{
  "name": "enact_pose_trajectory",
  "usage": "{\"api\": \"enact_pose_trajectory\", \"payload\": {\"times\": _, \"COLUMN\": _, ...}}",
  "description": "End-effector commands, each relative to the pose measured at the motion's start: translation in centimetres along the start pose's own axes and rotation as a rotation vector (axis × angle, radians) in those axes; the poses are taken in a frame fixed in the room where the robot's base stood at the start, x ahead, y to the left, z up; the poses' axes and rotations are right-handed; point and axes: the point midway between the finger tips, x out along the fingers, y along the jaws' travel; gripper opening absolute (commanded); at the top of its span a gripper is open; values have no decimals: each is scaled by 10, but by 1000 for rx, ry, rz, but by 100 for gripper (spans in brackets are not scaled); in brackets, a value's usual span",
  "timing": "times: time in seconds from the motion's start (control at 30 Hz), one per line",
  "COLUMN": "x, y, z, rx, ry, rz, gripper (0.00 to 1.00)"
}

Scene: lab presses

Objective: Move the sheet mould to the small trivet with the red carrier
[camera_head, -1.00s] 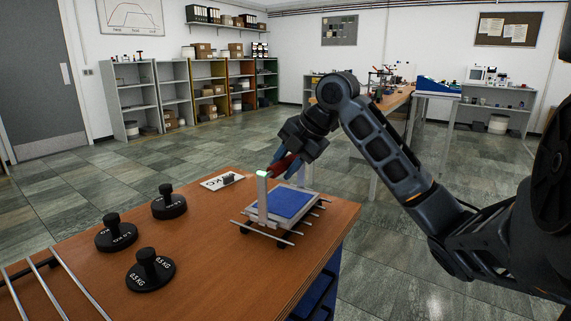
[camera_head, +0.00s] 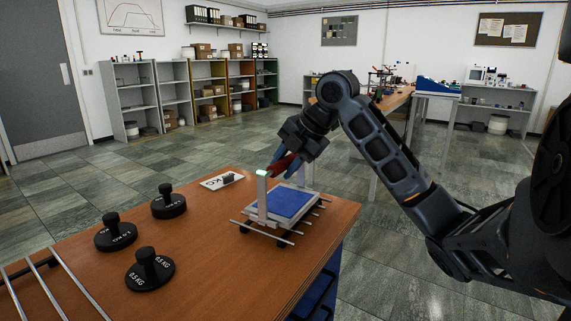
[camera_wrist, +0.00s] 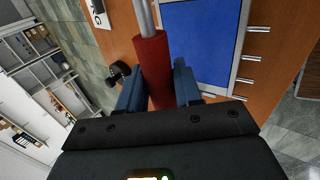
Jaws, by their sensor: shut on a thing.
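The sheet mould (camera_head: 290,203), a flat pale frame with a blue face, is at the right end of the wooden table. It lies over the small trivet (camera_head: 264,234), a set of thin metal rods on dark feet; I cannot tell whether it touches the rods. The carrier's upright post (camera_head: 262,200) with a green-lit top stands at the mould's left edge. My gripper (camera_head: 279,164) is shut on the carrier's red handle (camera_wrist: 152,62), above the mould. In the wrist view the blue fingers flank the handle, and the mould (camera_wrist: 197,42) shows beside it.
Several black weights, one of them here (camera_head: 150,270), stand on the table (camera_head: 205,250) left of the trivet. A white card (camera_head: 222,181) lies behind. More metal rods (camera_head: 75,283) are at the front left. The table's right edge is close to the trivet.

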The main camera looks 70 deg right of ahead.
Motion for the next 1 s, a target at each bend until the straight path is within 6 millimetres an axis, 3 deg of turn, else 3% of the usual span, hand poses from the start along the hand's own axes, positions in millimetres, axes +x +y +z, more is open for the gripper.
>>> {"api": "enact_pose_trajectory", "payload": {"times": 1.0, "x": 6, "y": -4, "z": 0, "rx": -1, "ry": -2, "rz": 5, "gripper": 0}}
